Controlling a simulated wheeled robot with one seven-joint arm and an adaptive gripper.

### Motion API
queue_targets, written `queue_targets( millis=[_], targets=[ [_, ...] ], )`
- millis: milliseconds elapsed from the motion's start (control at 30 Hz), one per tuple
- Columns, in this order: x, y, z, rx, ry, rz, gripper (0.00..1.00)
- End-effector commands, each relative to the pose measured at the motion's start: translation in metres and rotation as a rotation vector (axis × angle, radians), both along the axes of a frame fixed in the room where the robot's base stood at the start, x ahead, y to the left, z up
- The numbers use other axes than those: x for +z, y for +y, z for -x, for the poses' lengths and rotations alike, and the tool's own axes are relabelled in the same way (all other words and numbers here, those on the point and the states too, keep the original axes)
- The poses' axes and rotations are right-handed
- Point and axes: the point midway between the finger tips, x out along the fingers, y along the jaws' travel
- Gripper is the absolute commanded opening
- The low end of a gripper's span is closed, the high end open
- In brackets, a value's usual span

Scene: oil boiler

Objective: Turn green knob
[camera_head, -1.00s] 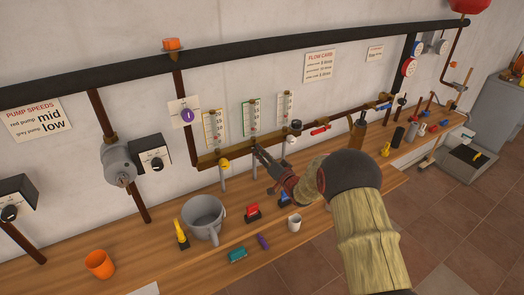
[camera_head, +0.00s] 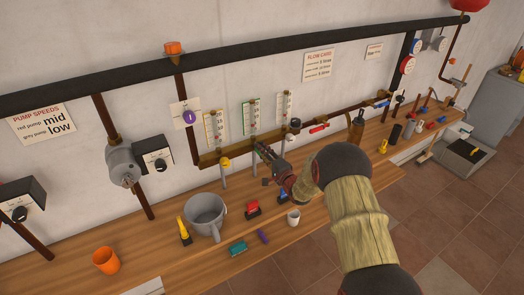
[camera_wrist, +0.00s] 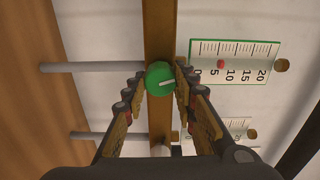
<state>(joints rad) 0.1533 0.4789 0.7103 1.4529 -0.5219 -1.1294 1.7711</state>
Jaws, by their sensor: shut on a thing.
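The round green knob (camera_wrist: 160,76) with a pale pointer line sits on the brown rail in the wrist view, between my two fingertips. My gripper (camera_wrist: 160,72) is shut on it, with one finger on each side. In the head view my gripper (camera_head: 259,146) is at the rail below the green-framed gauge, and the knob is hidden there. The green-framed gauge (camera_wrist: 232,62) has a red float between the 5 and 10 marks. It also shows in the head view (camera_head: 251,118).
A yellow-framed gauge (camera_head: 214,131) and a yellow knob (camera_head: 225,163) are to the left, and a red-handled valve (camera_head: 319,128) to the right. Below, the wooden bench (camera_head: 190,262) holds a grey pot (camera_head: 205,215), an orange cup (camera_head: 106,261) and small clips.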

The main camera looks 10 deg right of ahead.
Motion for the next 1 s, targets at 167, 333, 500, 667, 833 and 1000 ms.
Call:
queue_targets(
  millis=[167,333,500,667,833,1000],
  targets=[
    [-0.0001,-0.001,-0.0001,-0.002,0.018,-0.052,0.02],
    [-0.0005,-0.001,-0.0001,-0.002,0.024,-0.073,0.02],
    [-0.0008,-0.0012,-0.0001,-0.002,0.026,-0.078,0.02],
    [-0.001,-0.0011,0.0,-0.002,0.026,-0.077,0.02],
    [-0.001,-0.0011,0.0,-0.002,0.026,-0.077,0.33],
    [-0.0008,-0.0006,0.0,-0.001,0.026,-0.076,0.43]
  ],
)
